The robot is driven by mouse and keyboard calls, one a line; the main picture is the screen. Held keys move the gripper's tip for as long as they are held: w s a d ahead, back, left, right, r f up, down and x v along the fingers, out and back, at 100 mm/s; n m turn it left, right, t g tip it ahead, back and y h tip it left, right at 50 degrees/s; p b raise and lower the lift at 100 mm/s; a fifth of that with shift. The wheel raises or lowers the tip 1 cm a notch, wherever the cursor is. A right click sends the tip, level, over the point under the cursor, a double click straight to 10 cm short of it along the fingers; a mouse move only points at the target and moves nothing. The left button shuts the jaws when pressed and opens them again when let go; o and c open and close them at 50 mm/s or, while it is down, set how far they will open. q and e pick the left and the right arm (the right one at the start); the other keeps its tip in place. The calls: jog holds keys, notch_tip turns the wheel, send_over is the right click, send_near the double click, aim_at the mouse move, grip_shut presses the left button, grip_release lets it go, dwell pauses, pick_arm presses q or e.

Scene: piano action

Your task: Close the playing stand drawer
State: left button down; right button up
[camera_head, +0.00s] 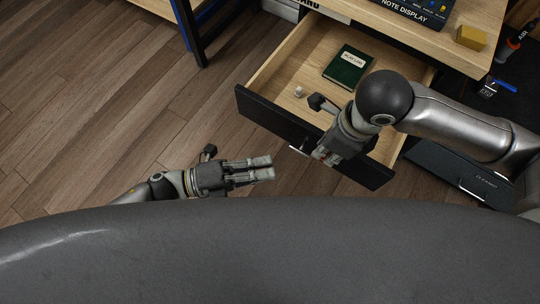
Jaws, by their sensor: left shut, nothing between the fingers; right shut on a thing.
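The playing stand drawer (268,115) is pulled well out from under the wooden stand top (468,17). It has a light wood inside and a black front panel. My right gripper (318,157) is at the middle of the front panel, shut on the drawer handle (300,149); the hand hides most of the handle. My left gripper (270,168) is shut and empty, in front of the drawer and to its left, apart from it.
Inside the drawer lie a dark green book (348,68) and a small pale object (298,92). A black note display (412,12) and a yellow block (471,37) are on the stand top. A dark case (458,172) is at the right. Wood floor is clear at left.

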pick_arm(q)
send_over(304, 156)
jog(key=s+a, duration=0.3)
pick_arm(e)
jog(key=shift+r, duration=0.2)
pick_arm(q)
jog(key=shift+w+d, duration=1.45)
jog(key=shift+w, duration=0.1)
